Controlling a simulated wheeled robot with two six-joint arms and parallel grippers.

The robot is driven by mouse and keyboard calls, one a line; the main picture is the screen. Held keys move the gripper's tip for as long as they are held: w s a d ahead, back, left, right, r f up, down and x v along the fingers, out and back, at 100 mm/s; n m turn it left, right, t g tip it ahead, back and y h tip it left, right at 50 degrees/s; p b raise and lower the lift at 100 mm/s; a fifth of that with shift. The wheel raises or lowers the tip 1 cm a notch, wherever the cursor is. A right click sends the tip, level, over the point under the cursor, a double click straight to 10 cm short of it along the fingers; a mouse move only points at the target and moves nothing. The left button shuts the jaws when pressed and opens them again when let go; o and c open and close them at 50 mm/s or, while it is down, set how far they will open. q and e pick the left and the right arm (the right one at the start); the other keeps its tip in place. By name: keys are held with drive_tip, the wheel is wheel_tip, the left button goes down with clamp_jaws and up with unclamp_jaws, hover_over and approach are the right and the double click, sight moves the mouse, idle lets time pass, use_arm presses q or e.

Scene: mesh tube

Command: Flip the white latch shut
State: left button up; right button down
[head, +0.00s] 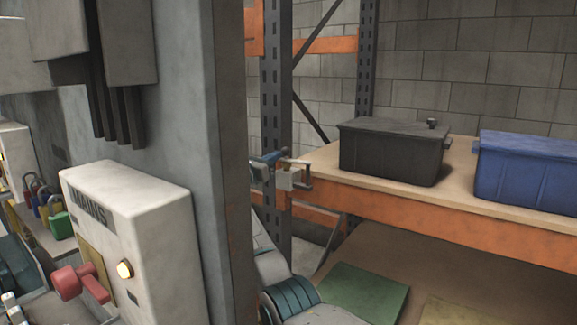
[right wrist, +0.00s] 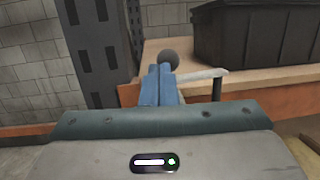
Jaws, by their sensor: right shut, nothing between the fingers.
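The white latch (right wrist: 200,74) shows in the right wrist view as a pale bar, roughly level, with a dark ball knob (right wrist: 168,58) near its left end and a dark post (right wrist: 217,88) at its right. In the head view it is small, on a pale block (head: 290,179) at the shelf's left front corner. My right gripper (head: 268,158) has blue fingers, shut and empty, right at the latch's left end. The fingers (right wrist: 158,85) overlap the knob's lower edge in the wrist view; contact is unclear.
The orange-edged shelf (head: 460,222) carries a dark lidded bin (head: 388,155) and a blue bin (head: 530,172). A dark rack upright (head: 277,80) stands behind my gripper. A grey column (head: 195,150) and a white box with a red handle (head: 130,215) fill the left.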

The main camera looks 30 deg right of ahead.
drive_tip(key=b+v, duration=0.2)
drive_tip(key=v, duration=0.5)
drive_tip(key=shift+w+f, duration=0.2)
drive_tip(key=shift+f, duration=0.15)
drive_tip(key=shift+d, duration=0.1)
